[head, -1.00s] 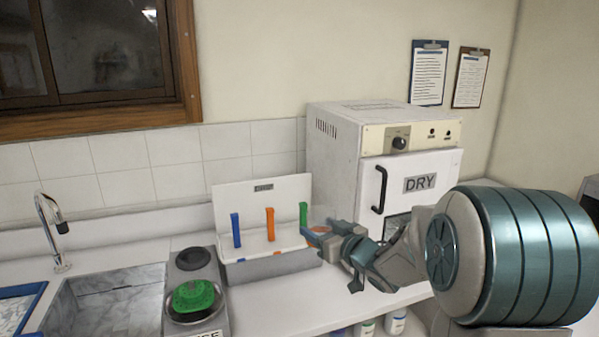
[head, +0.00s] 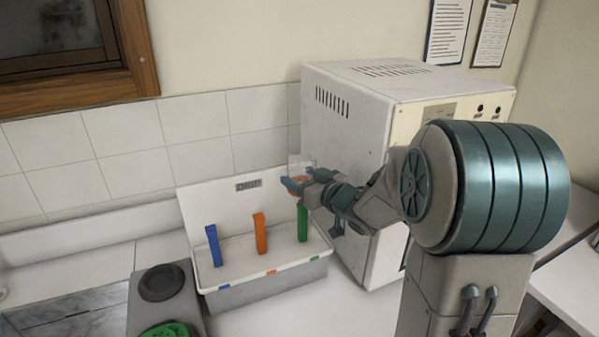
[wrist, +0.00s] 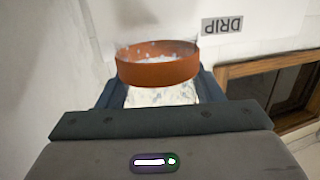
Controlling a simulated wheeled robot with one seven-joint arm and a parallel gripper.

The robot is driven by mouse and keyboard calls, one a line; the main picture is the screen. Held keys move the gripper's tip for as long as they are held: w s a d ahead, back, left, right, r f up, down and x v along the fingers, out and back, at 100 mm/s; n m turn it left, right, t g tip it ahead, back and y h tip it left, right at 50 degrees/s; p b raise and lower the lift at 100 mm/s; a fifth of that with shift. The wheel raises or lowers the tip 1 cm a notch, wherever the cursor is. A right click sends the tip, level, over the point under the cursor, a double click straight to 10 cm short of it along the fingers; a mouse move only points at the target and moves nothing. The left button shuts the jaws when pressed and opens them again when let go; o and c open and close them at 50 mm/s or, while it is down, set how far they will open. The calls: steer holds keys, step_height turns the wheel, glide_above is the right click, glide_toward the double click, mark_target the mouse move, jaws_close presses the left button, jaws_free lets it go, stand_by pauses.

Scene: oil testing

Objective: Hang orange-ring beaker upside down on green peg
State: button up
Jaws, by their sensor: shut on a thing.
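My gripper (head: 296,186) is shut on the orange-ring beaker (head: 299,170), held above the right end of the drip rack (head: 262,282). The beaker is clear glass and faint against the wall. Its orange ring (wrist: 158,71) shows between the fingers in the wrist view. The green peg (head: 302,222) stands upright at the right of the rack, just below my gripper, its top close to or behind the fingers. I cannot tell whether the beaker touches the peg. The wrist view is inverted, with the DRIP label upside down.
A blue peg (head: 214,246) and an orange peg (head: 260,233) stand bare to the left in the rack. The white drying oven (head: 350,120) is close on the right. A dark round plate and a green item (head: 166,330) are at the lower left.

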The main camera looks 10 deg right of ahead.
mark_target(305, 221)
steer(key=shift+s+f+b, duration=0.15)
steer(key=shift+f+b, duration=0.4)
steer(key=shift+f, duration=0.2)
step_height(305, 221, down, 10)
steer(key=b, duration=0.8)
steer(key=shift+s+r, duration=0.1)
steer(key=shift+f+b, duration=0.55)
steer(key=shift+b, duration=0.05)
steer(key=o, duration=1.1)
steer(key=shift+c, duration=0.2)
steer(key=shift+d, duration=0.1)
